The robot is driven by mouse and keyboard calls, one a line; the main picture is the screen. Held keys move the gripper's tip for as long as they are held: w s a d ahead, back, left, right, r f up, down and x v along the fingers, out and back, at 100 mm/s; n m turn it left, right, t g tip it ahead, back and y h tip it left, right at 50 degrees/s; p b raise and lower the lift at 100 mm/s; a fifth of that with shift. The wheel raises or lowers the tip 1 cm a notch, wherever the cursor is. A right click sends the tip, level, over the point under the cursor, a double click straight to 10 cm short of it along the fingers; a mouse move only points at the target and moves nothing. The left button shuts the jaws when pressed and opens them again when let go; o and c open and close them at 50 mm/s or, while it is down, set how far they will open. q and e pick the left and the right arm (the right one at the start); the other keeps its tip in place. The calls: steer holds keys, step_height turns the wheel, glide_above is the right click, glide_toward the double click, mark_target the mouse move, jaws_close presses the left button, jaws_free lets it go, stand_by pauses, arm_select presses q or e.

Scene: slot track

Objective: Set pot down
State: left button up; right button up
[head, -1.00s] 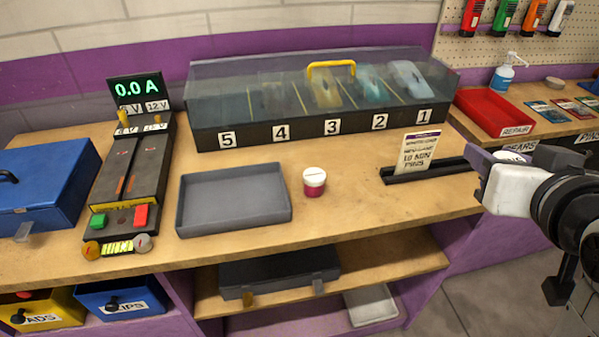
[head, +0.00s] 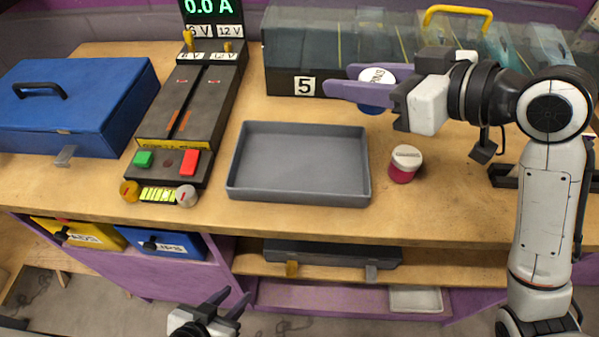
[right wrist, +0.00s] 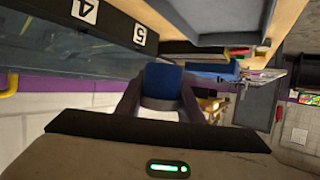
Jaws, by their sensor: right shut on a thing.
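My right gripper (head: 362,88) is shut on a small blue pot (head: 373,109) with a white, labelled lid. It holds the pot upright, apparently above the bench, near the back right corner of the grey tray (head: 300,190) and in front of the clear-lidded case. In the right wrist view the blue pot (right wrist: 164,76) sits between the two purple fingers. The grey tray is empty. A red pot (head: 403,170) with a white lid stands on the bench right of the tray. My left gripper (head: 232,305) is open and empty, low in front of the bench.
The numbered case (head: 285,82) with a yellow handle stands behind. A power unit (head: 180,120) with dials and a blue toolbox (head: 85,110) are on the left. Bare bench (head: 460,210) lies right of the red pot. The shelf below holds a dark case (head: 330,253).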

mark_target(322, 163)
steer(key=s+a+f+n+g+y+b, duration=0.1)
steer(key=f, duration=0.2)
steer(key=s+a+f+n+g, duration=0.1)
steer(key=f+n+g, duration=0.1)
steer(key=f, duration=0.2)
steer(key=s+a+f+n+g+y+b, duration=0.1)
steer(key=f+g, duration=0.1)
steer(key=f, duration=0.1)
steer(key=shift+s+a+f+n+y+b, duration=0.3)
steer(key=shift+s+a+f+n+b, duration=0.05)
steer(key=shift+n, duration=0.05)
steer(key=shift+f, duration=0.4)
steer(key=shift+f, duration=0.1)
steer(key=o, duration=0.6)
steer(key=shift+f, duration=0.1)
steer(key=o, duration=0.5)
steer(key=shift+c, duration=0.2)
